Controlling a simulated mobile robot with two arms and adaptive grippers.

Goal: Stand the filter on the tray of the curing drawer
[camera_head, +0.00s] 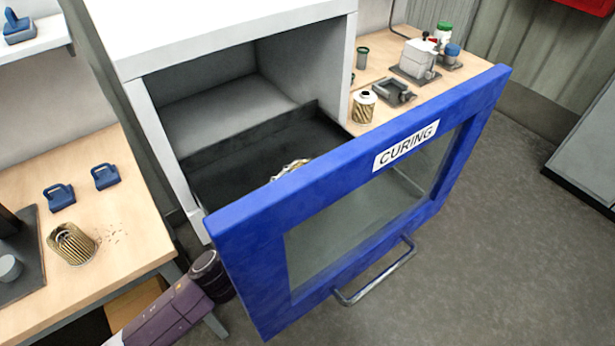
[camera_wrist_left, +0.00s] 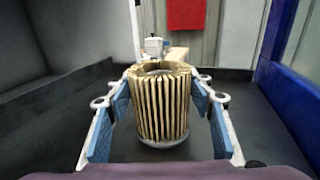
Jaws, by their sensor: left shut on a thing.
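The curing drawer is open, with a blue front (camera_head: 235,245) marked CURING and a black tray (camera_head: 225,172) behind it. A pleated, tan filter (camera_wrist_left: 163,105) stands upright between the blue-padded fingers of my left gripper (camera_wrist_left: 162,92), which is shut on it. The filter is over the dark tray, which also shows in the left wrist view (camera_wrist_left: 60,110). I cannot tell whether its base touches the tray. My right gripper is out of view.
Another filter (camera_head: 72,243) stands on the left table near blue blocks (camera_head: 59,196), beside dark crumbs. One more filter (camera_head: 363,106) stands on the right counter among small fixtures (camera_head: 416,60). The tall drawer front and white cabinet wall (camera_head: 170,155) bound the tray.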

